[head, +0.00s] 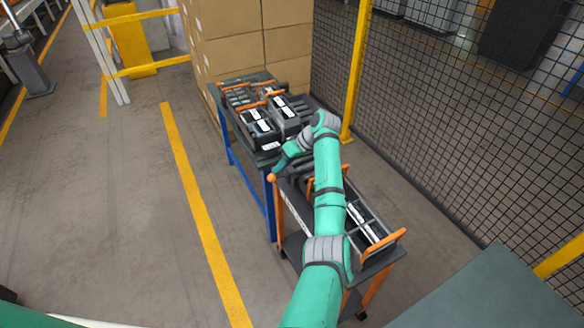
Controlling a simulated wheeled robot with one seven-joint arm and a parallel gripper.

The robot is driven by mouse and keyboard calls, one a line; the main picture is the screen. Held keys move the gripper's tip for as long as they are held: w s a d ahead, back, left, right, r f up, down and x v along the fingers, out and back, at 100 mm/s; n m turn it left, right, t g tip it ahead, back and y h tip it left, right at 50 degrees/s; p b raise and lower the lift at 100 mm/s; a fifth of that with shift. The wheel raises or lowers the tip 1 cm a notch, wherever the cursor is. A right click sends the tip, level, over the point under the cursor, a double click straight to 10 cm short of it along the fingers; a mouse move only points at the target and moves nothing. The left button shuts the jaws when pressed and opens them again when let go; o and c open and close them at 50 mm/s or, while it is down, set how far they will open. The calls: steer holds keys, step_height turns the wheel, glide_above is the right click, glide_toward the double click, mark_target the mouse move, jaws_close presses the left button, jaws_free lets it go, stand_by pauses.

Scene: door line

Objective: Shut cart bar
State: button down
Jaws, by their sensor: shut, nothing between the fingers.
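The cart (296,246) is a dark grey trolley with orange fittings, right of centre. An orange bar (384,247) runs along its near right end. An orange upright with a round top (271,178) stands at its left corner. Another orange piece (312,186) shows partly behind my arm. My arm reaches up over the cart and bends down to the left. My gripper (277,170) is at the cart's far left corner, close to the round orange top; I cannot tell whether they touch. It looks shut and empty. Its fingertips are small and hard to make out.
A blue-legged table (231,158) with black battery-like boxes (262,128) stands just beyond the cart. Cardboard boxes (232,36) are stacked behind it. A mesh fence (450,120) with a yellow post (356,70) bounds the right. The floor left of the cart is clear.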

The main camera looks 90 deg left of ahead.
steer(key=shift+s+d+f, duration=0.1)
steer(key=shift+s+d, duration=0.1)
steer(key=shift+s, duration=0.25)
steer(key=shift+s+d+f, duration=0.1)
steer(key=shift+s+d, duration=0.1)
steer(key=shift+s, duration=0.2)
steer(key=shift+w+a+r, duration=0.1)
steer(key=shift+w+r, duration=0.05)
steer(key=shift+w, duration=0.15)
steer(key=shift+a, duration=0.1)
steer(key=w+a+r, duration=0.4)
steer(key=a+r, duration=0.3)
steer(key=r, duration=0.2)
steer(key=shift+a, duration=0.2)
